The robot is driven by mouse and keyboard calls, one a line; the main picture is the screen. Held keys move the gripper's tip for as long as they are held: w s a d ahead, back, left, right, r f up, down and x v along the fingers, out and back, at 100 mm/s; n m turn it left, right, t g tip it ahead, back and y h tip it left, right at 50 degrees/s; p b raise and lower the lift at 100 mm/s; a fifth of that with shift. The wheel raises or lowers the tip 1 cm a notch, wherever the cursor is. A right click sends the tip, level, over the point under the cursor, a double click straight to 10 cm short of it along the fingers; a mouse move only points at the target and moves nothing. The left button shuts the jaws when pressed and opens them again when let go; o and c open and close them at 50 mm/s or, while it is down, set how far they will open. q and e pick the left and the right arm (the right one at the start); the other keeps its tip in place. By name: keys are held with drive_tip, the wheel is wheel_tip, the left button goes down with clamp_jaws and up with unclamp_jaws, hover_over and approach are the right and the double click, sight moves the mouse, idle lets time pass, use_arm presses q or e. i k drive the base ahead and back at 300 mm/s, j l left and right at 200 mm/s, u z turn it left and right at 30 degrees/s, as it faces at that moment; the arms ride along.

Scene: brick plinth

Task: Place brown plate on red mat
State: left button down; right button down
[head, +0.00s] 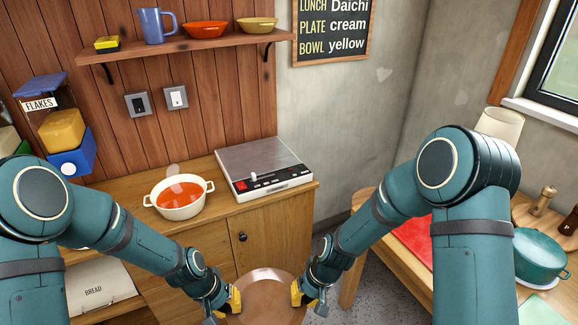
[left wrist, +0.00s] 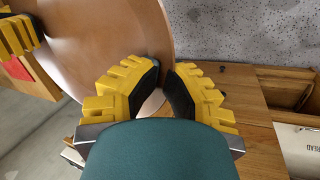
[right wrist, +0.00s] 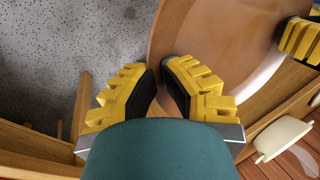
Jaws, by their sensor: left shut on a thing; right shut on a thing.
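The brown plate (head: 266,297) is held between my two grippers at the bottom of the head view, in front of the wooden cabinet. My left gripper (head: 234,300) is shut on its left rim. My right gripper (head: 297,293) is shut on its right rim. The plate rim sits between the yellow fingers in the left wrist view (left wrist: 120,40) and in the right wrist view (right wrist: 220,50). The red mat (head: 413,238) lies on the wooden table at the right, partly hidden behind my right arm.
A teal pot (head: 540,254), a pepper mill (head: 543,200) and a lamp (head: 499,125) are on the right table (head: 361,220). Speckled floor lies between counter and table.

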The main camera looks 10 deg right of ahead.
sight(425, 233)
drive_tip(key=z, duration=1.2)
drive_tip(key=i+j+z, duration=0.1)
drive_tip(key=i+z, duration=0.2)
drive_tip(key=i, duration=0.25)
drive_tip(key=i+j, duration=0.1)
drive_tip(key=i, duration=0.4)
drive_tip(key=i+j, duration=0.1)
drive_tip(key=i, duration=0.45)
